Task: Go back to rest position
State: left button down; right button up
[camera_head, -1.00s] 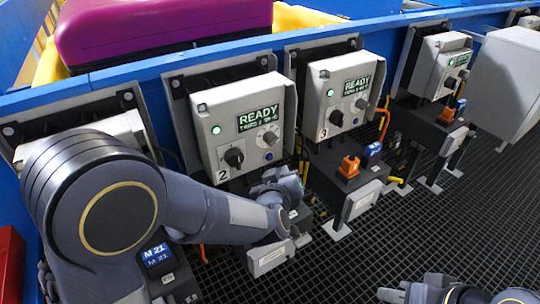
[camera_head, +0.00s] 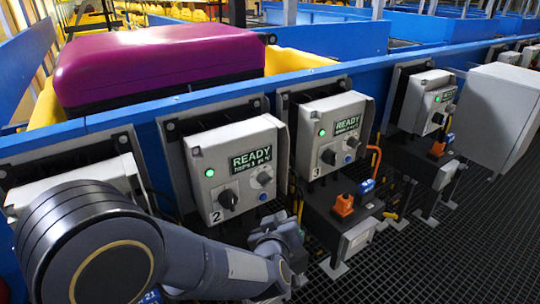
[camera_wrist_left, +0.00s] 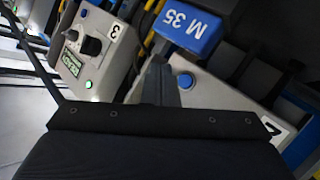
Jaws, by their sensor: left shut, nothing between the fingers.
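My left arm comes in at the lower left of the head view. Its gripper (camera_head: 279,240) is beside and in front of control box 2 (camera_head: 238,172), low near the front of the panel row. It is shut and empty. In the left wrist view the dark gripper (camera_wrist_left: 161,80) points toward a blue tag marked M 35 (camera_wrist_left: 188,28); I cannot tell whether they touch. Control box 3 (camera_head: 335,135) also shows in the wrist view (camera_wrist_left: 92,45), with its dial and green light. My right gripper is not in view.
A purple case (camera_head: 160,62) sits behind the blue rail (camera_head: 210,100). Orange (camera_head: 343,205) and blue (camera_head: 366,186) blocks stand on the ledge below box 3. A grey cabinet (camera_head: 495,115) stands at right. The dark grated floor (camera_head: 440,265) is open at lower right.

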pick_arm(q)
jog(key=shift+a+r, duration=0.15)
jog(key=shift+a, duration=0.15)
jog(key=s+a+r+m+g+h, duration=0.1)
jog(key=s+a+r+g+h, duration=0.35)
jog(key=s+a, duration=0.6)
jog(key=s+a+f+m+g+y, duration=0.1)
jog(key=s+a+f+g, duration=0.1)
jog(key=s+a, duration=0.5)
jog(key=s+a+f+g+y, duration=0.2)
jog(key=s+a, duration=0.1)
jog(key=s, duration=0.7)
notch_tip(320, 180, up, 19)
jog(key=p, duration=1.8)
jog(key=shift+f+p, duration=0.2)
jog(key=shift+p, duration=0.2)
jog(key=shift+s+d+h, duration=0.1)
jog(key=shift+h, duration=0.15)
